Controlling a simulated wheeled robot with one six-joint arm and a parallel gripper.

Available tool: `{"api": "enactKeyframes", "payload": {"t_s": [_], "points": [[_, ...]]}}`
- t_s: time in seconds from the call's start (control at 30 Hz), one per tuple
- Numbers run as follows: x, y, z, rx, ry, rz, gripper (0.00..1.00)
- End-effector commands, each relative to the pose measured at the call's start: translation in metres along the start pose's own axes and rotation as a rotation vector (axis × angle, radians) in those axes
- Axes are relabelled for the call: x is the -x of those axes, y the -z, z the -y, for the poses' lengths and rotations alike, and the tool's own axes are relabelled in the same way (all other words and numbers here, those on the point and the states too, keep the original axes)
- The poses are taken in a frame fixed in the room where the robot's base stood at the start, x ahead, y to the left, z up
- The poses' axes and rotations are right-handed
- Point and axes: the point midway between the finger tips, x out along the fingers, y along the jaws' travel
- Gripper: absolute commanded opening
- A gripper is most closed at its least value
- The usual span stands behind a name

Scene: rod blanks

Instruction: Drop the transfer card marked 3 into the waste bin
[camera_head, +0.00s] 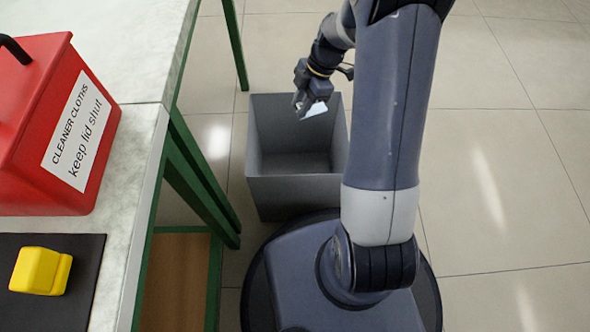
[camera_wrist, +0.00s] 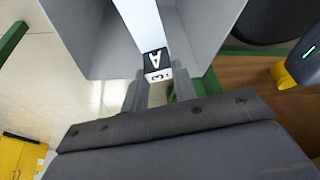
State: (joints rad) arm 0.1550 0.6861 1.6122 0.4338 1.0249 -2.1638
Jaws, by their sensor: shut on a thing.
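My gripper (camera_head: 308,103) is shut on a white card (camera_head: 314,110), held above the waste bin near its far side. In the wrist view, the card (camera_wrist: 143,27) sticks out from between the fingers of my gripper (camera_wrist: 159,88), and its near end shows a black patch with "A" and a white part with "3". The waste bin (camera_head: 290,190) is an open grey box standing on the floor. Its grey walls (camera_wrist: 205,25) show on both sides of the card in the wrist view. The visible part of the bin's inside looks empty.
A red box (camera_head: 40,130) labelled "CLEANER CLOTHS keep lid shut" stands on the pale bench (camera_head: 130,140) at left. A yellow block (camera_head: 40,270) lies on a dark mat (camera_head: 85,290) there. The bench's green legs stand left of the bin. Tiled floor is clear at right.

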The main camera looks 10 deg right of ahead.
Motion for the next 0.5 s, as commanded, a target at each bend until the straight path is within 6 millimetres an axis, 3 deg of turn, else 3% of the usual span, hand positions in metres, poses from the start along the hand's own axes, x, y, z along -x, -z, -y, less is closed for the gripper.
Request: {"api": "enactKeyframes", "payload": {"t_s": [0.2,0.5], "points": [[-0.024,-0.01,0.0,0.0,0.0,0.0,0.12],[-0.027,-0.011,0.0,-0.001,0.0,0.0,0.12]]}}
